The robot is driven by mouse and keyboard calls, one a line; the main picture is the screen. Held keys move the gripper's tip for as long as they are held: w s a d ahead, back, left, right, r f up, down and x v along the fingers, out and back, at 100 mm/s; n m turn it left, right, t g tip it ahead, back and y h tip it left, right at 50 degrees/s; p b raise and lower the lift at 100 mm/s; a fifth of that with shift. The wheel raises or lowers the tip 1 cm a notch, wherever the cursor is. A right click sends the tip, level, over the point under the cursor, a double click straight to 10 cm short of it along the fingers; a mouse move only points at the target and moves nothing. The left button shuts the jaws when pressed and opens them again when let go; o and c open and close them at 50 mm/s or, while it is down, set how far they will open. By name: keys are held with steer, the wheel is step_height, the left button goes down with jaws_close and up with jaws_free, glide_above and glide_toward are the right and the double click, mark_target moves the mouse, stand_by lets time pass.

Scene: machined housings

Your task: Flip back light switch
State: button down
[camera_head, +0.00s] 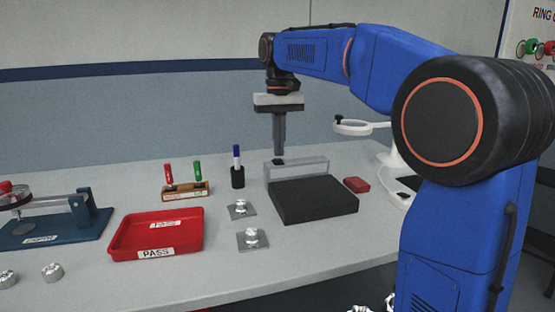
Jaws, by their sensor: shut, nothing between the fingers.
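A dark square block (313,199) lies on the table right of centre. A grey frame-like panel (305,166) stands along its back edge. A small dark piece (279,162) shows at the panel's upper left; it may be a switch, but it is too small to tell. My gripper (279,154) points straight down, its fingers closed together and empty. Its tips are right at this dark piece in the picture; whether they touch it I cannot tell. No switch shows clearly.
A red tray (118,243) marked PASS lies at left. Near it are a stand with red and green markers (185,190), a black cup with a blue marker (238,177), and metal parts on grey plates (253,239). A magnifier lamp (352,127) and red block (356,185) are right.

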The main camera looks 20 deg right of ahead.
mark_target(279, 160)
steer(key=shift+f, duration=0.8)
stand_by(0.6)
step_height(279, 160, up, 7)
stand_by(1.1)
